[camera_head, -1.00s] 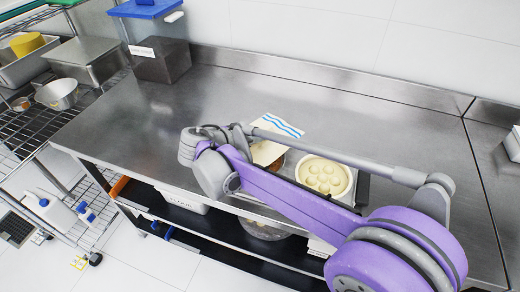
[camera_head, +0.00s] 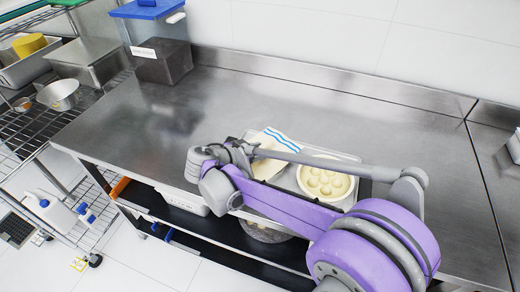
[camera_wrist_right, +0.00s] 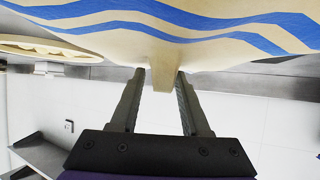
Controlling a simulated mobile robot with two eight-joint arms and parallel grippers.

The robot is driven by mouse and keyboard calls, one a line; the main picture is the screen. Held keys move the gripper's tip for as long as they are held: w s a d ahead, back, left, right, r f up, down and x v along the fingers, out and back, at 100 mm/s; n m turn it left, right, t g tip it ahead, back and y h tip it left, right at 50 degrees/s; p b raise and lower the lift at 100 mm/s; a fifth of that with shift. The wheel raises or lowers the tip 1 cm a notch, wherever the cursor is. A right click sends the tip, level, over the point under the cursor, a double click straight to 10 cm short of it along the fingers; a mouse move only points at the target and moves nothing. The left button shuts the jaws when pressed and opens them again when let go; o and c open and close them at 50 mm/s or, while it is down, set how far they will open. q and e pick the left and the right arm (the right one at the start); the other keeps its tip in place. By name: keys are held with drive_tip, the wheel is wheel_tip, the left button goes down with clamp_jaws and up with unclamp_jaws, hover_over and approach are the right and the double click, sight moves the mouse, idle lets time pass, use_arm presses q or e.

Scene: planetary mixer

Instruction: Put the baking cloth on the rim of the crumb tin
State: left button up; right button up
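The baking cloth (camera_head: 262,168) is cream with blue stripes and hangs over the near left part of a metal tray on the worktop. It also fills the top of the right wrist view (camera_wrist_right: 90,40). My right gripper (camera_wrist_right: 160,82) has a fold of the cloth between its fingertips. In the head view my purple arm hides the fingers and part of the cloth. I cannot make out the crumb tin for certain; the cloth and arm cover the area beside the round dish. My left gripper is not in view.
A round cream dish with several buns (camera_head: 326,182) sits on the metal tray (camera_head: 345,157), right of the cloth. The worktop's left and middle (camera_head: 170,120) are clear.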

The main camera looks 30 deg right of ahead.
drive_tip(key=shift+a+r, duration=0.1)
drive_tip(key=shift+r, duration=0.1)
drive_tip(key=v, duration=1.1)
drive_tip(key=shift+s+a+r, duration=0.1)
drive_tip(key=shift+a+r, duration=0.05)
drive_tip(key=shift+a, duration=0.25)
